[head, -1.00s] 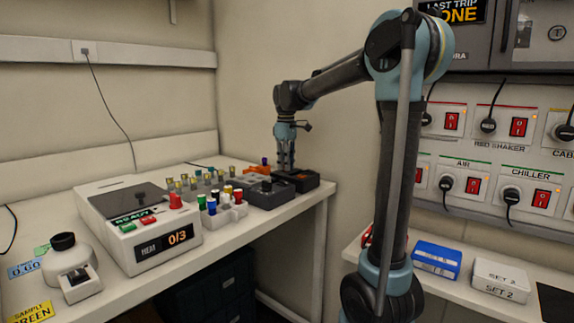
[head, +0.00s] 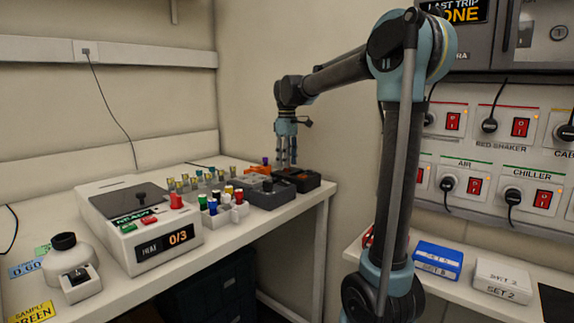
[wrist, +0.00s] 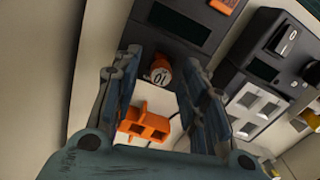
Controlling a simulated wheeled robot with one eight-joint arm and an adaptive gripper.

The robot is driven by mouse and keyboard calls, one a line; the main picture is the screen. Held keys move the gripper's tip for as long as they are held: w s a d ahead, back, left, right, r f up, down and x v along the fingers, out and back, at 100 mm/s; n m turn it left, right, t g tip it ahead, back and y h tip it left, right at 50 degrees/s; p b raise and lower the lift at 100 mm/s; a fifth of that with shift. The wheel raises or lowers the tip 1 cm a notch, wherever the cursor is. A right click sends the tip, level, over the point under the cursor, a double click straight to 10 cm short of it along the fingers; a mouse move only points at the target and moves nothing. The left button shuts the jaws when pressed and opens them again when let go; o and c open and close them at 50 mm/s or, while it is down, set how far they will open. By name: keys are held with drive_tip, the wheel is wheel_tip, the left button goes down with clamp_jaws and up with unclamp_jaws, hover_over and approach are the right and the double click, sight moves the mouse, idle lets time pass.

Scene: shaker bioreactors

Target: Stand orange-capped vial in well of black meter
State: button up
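The orange-capped vial (wrist: 161,74) shows from above in the wrist view, its round end marked "10", between my spread fingers. It appears to stand at the near end of the black meter (wrist: 180,27); the seat around its base is hidden. My gripper (wrist: 160,60) is open, with a gap visible on both sides of the vial. In the head view my gripper (head: 287,164) points down just above the black meter (head: 307,183), near the wall. The vial cannot be made out clearly there.
An orange holder (wrist: 146,123) stands beside the meter. A dark grey device (head: 270,196) stands close to the meter. Several coloured-cap vials in a white rack (head: 226,212) and a white reader (head: 150,235) stand further left. The wall is close behind my gripper.

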drive_tip(key=shift+r, duration=2.7)
